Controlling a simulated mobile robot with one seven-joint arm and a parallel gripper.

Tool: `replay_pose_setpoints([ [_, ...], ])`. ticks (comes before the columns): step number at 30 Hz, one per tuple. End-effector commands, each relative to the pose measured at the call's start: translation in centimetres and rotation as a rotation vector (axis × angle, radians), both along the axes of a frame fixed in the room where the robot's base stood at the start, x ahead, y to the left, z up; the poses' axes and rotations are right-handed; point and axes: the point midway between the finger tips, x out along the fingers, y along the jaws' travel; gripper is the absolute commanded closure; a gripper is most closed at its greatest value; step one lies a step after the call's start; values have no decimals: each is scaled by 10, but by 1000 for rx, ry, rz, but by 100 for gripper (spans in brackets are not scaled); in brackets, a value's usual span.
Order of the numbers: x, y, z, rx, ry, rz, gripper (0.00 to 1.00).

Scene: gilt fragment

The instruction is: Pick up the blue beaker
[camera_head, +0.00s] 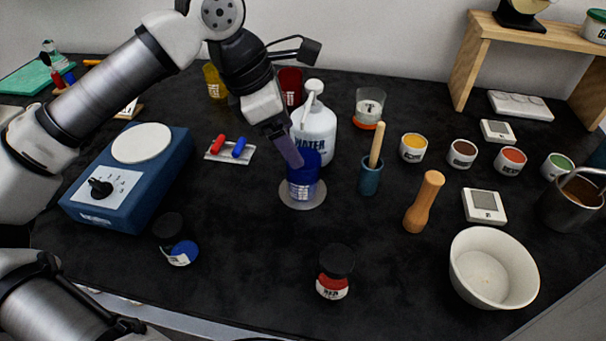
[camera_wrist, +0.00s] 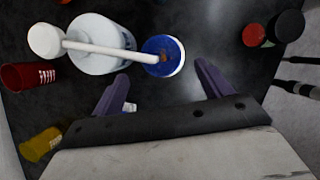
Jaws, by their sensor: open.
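The blue beaker (camera_head: 304,181) stands upright on a grey round disc (camera_head: 318,200) near the middle of the bench. In the wrist view I look down on the beaker (camera_wrist: 167,68), with brownish spots inside it. My gripper (camera_head: 291,153) is open and empty, tilted down at the beaker's upper left side in the head view, with a finger overlapping its rim. In the wrist view the two purple fingers of my gripper (camera_wrist: 163,84) are spread, and the beaker lies just ahead of the gap between them. Whether a finger touches it I cannot tell.
A white water wash bottle (camera_head: 316,127) stands close behind the beaker; its spout (camera_wrist: 105,50) reaches across to the beaker's rim in the wrist view. A teal mortar with a pestle (camera_head: 370,178) stands to the right.

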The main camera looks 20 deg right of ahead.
Motion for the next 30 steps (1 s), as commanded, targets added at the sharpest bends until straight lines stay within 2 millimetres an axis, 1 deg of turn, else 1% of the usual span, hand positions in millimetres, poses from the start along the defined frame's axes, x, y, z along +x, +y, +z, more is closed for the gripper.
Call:
replay_pose_setpoints([
  [6, -4, -13, -29, 1, 3, -1, 22],
  [9, -5, -16, -37, -1, 2, -2, 22],
  [16, -5, -17, -40, -1, 1, -1, 22],
  [17, -5, -17, -40, -1, 1, -1, 24],
  [30, -5, -17, -39, -1, 1, 0, 81],
])
